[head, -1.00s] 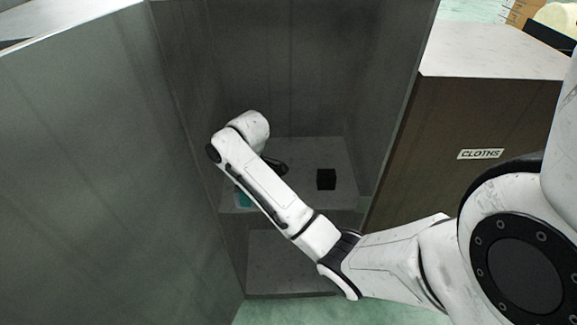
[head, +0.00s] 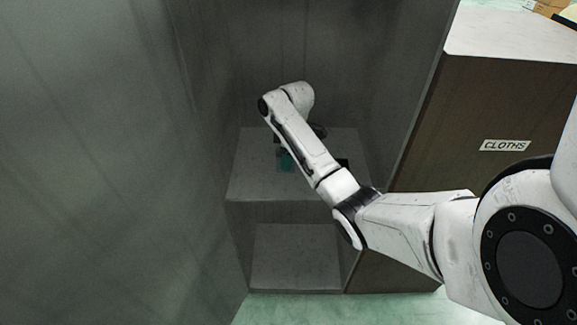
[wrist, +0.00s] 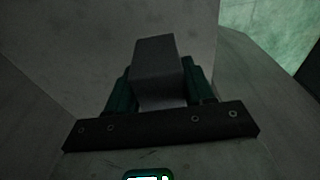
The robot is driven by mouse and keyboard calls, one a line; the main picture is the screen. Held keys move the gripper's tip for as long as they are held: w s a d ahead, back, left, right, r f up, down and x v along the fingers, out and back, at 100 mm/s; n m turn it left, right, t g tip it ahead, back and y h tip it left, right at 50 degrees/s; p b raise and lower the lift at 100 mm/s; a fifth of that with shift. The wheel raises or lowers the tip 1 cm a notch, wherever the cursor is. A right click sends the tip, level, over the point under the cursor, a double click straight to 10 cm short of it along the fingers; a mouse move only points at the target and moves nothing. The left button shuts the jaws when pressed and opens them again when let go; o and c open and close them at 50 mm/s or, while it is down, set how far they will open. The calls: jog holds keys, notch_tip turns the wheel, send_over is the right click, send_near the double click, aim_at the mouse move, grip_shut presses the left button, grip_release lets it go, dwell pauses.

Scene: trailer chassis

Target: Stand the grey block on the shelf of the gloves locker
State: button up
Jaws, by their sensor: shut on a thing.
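My gripper (wrist: 160,84) is shut on the grey block (wrist: 158,58), which sits between its teal fingers in the wrist view. In the head view a teal part of my gripper (head: 286,161) shows over the shelf (head: 255,187), inside an open grey locker. My arm hides the grey block there. Whether the block touches the shelf, I cannot tell. No name label shows on this locker.
A black block (head: 343,162) stands on the shelf, mostly behind my arm. The locker's left wall (head: 195,130) and right wall (head: 405,90) stand close. A cabinet labelled CLOTHS (head: 470,110) is on the right. The shelf's front left is bare.

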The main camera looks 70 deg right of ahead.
jog(key=shift+d+f, duration=0.4)
jog(key=shift+f, duration=0.05)
jog(key=shift+d+f+p, duration=0.15)
jog(key=shift+f+p, duration=0.2)
jog(key=shift+f, duration=1.4)
jog(key=shift+f, duration=0.15)
jog(key=o, duration=1.2)
jog(key=shift+c, duration=0.2)
